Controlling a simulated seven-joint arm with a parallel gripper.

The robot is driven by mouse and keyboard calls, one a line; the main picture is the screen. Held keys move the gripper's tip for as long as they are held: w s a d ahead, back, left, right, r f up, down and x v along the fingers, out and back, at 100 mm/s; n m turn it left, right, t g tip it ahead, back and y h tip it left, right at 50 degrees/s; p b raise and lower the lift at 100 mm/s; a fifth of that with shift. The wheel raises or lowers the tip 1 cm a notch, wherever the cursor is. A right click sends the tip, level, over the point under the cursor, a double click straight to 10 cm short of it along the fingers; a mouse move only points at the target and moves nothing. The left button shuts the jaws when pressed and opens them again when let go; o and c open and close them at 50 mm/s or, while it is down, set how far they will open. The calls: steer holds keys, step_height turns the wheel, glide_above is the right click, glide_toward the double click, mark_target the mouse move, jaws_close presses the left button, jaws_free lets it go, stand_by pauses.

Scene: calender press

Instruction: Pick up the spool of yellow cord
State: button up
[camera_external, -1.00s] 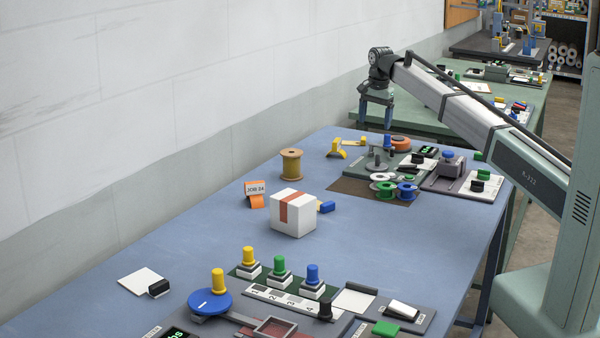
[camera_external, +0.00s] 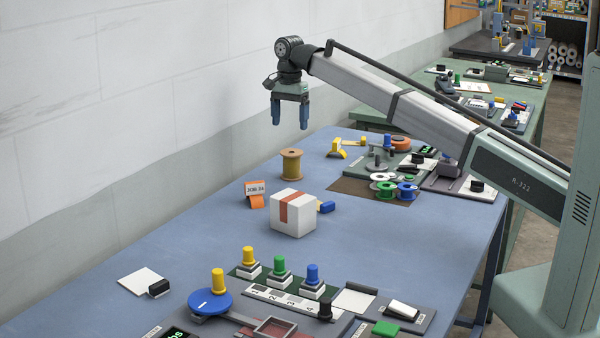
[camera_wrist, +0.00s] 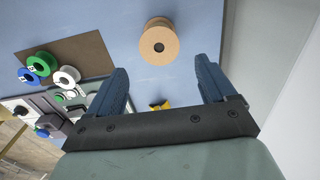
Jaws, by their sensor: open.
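The spool of yellow cord (camera_external: 291,165) stands upright on the blue table, left of the dark mat. In the wrist view the spool (camera_wrist: 159,46) shows from above, its flange and centre hole facing me, just beyond the fingertips and roughly midway between them. My gripper (camera_external: 290,127) hangs above the spool with its blue fingers pointing down. In the wrist view my gripper (camera_wrist: 162,78) is open, with nothing between the fingers.
A white box with a red stripe (camera_external: 293,218) and an orange job card (camera_external: 254,198) stand nearer the camera. A brown mat (camera_external: 345,187) with white, green and blue spools lies to the right. The wall runs along the left. Table around the spool is clear.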

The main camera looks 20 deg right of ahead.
mark_target(291, 152)
steer(key=f, duration=1.2)
steer(key=shift+w+d+f, duration=0.1)
steer(key=shift+d+f, duration=0.2)
steer(key=shift+f, duration=0.1)
steer(key=c, duration=0.8)
steer(key=shift+c, duration=0.2)
